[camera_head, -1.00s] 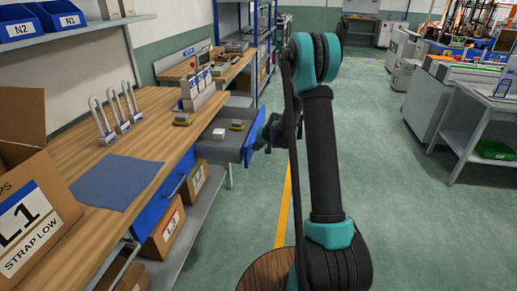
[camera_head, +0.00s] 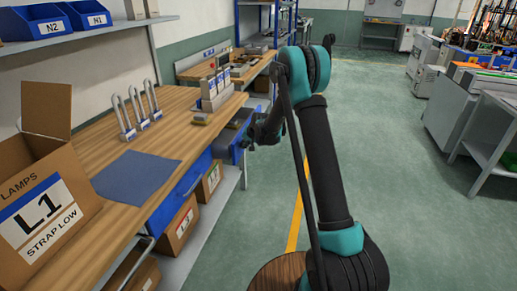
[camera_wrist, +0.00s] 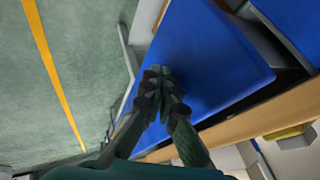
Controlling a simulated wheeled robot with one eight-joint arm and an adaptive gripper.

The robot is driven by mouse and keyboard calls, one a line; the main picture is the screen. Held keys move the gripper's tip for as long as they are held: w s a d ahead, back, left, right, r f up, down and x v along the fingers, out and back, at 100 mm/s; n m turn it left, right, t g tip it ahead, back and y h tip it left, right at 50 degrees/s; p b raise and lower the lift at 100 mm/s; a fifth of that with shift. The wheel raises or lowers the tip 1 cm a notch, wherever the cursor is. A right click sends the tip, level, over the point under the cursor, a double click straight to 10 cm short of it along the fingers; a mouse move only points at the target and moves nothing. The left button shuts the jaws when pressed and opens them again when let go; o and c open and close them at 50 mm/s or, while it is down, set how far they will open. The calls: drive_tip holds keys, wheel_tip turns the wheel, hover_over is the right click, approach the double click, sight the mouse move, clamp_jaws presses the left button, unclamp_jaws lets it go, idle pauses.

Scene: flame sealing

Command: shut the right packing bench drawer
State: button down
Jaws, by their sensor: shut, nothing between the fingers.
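The right packing bench drawer (camera_head: 228,150) has a blue front and stands part-way out below the wooden bench top. A small part of its inside shows behind the front in the head view; the rest is hidden by the bench and my arm. In the wrist view its blue front (camera_wrist: 215,55) fills the middle, with a dark gap beside the bench edge. My gripper (camera_head: 248,143) is shut and empty at the drawer's front. In the wrist view its fingertips (camera_wrist: 161,76) lie over the blue panel and seem to touch it.
The bench top (camera_head: 165,115) carries a blue mat (camera_head: 135,177), several upright loops and an open L1 carton (camera_head: 45,205). Another blue drawer (camera_head: 183,190) is to the left, above cartons on a lower shelf.

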drive_tip(key=w+a, duration=0.1)
drive_tip(key=a, duration=0.3)
drive_tip(key=w+a, duration=0.1)
drive_tip(key=a, duration=0.3)
drive_tip(key=w+a, duration=0.1)
drive_tip(key=a, duration=0.2)
drive_tip(key=shift+w+a, duration=0.4)
